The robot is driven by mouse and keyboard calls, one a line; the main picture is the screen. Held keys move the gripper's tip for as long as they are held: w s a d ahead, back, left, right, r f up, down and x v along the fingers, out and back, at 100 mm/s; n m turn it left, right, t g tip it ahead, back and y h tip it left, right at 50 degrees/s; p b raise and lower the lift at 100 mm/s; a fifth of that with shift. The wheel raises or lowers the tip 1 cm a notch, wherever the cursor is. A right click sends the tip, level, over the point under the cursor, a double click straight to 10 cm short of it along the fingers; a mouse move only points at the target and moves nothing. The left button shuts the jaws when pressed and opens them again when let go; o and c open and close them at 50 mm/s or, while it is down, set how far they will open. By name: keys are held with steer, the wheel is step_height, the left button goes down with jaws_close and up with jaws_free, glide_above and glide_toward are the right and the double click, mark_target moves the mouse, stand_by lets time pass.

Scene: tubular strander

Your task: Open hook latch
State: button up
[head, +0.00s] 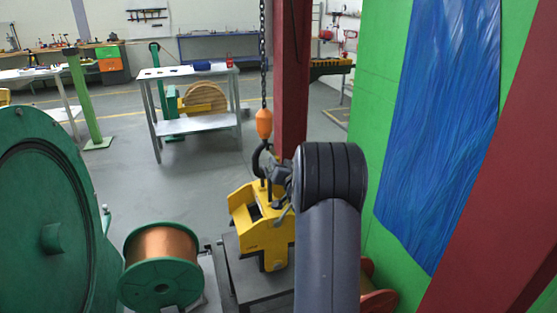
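The black crane hook (258,160) hangs below an orange hook block (264,123) on a dark chain (263,60). The hook's lower part meets the top of a yellow lifting device (262,232); I cannot tell exactly how they engage. The hook's latch is too small and partly hidden to make out. My gripper (279,183) is close to the right side of the hook, just above the yellow device. My own grey arm covers part of this area. I cannot tell whether the fingers touch the hook or latch, or whether they are open.
A dark red post (291,75) stands right behind the hook. A copper wire spool (161,268) and a large green disc (50,220) are at the left. A green wall (384,110) with a blue sheet (440,120) closes the right side. Open floor (200,175) lies behind.

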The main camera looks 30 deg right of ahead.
steer(key=shift+x, duration=1.4)
steer(key=shift+c, duration=0.5)
jaws_close()
